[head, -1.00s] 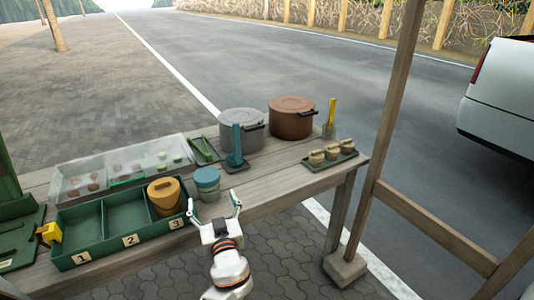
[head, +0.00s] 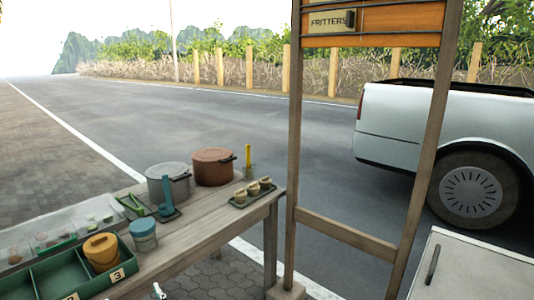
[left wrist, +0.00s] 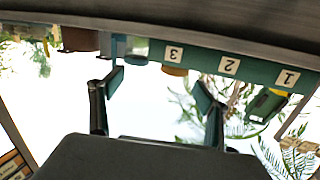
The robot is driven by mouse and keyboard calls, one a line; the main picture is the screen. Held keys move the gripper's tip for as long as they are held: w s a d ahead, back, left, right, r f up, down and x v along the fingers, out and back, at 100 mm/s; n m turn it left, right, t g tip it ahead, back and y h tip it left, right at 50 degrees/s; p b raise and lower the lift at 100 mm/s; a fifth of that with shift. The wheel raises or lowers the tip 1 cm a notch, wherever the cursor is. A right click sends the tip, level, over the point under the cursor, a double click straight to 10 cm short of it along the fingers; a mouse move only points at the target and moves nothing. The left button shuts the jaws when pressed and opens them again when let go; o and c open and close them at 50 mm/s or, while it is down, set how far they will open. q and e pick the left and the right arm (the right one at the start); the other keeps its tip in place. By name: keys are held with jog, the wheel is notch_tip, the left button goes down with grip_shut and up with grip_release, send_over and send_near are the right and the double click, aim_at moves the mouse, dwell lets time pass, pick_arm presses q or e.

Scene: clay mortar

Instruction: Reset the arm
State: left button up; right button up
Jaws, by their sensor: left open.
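My left gripper (left wrist: 158,95) shows in the left wrist view with its two dark fingers spread wide and nothing between them. In the head view only a small pale tip of it shows at the bottom edge, in front of the table (head: 205,248). It is apart from the objects on the table. In the left wrist view the scene is upside down, and the green tray (left wrist: 200,58) with labels 3, 2 and 1 lies beyond the fingers. My right gripper is in no view.
The green tray (head: 128,273) holds an orange-yellow pot (head: 101,252). Beside it are a blue-lidded jar (head: 143,236), a grey pot (head: 168,184), a brown pot (head: 213,167) and small cups on a dark tray (head: 252,192). Wooden posts (head: 295,150) rise at the table's right end.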

pick_arm(q)
jog(key=s+d+f+m+g+h+p, duration=0.1)
jog(key=s+d+f+m+h, duration=0.25)
jog(key=f, duration=0.35)
jog(key=s+d+f+m+h, duration=0.3)
jog(key=s+f, duration=0.2)
jog(key=f, duration=0.2)
jog(key=s+d+f+m+g+h, duration=0.1)
jog(key=s+d+f+m+h, duration=0.1)
jog(key=s+d, duration=0.2)
jog(key=s+d+f+m+g+h, duration=0.1)
jog(key=s+d+f+m+h, duration=0.1)
jog(key=s, duration=0.9)
jog(key=shift+d+f+h+p, duration=0.4)
jog(key=shift+d+f+h, duration=0.45)
jog(key=shift+d, duration=0.2)
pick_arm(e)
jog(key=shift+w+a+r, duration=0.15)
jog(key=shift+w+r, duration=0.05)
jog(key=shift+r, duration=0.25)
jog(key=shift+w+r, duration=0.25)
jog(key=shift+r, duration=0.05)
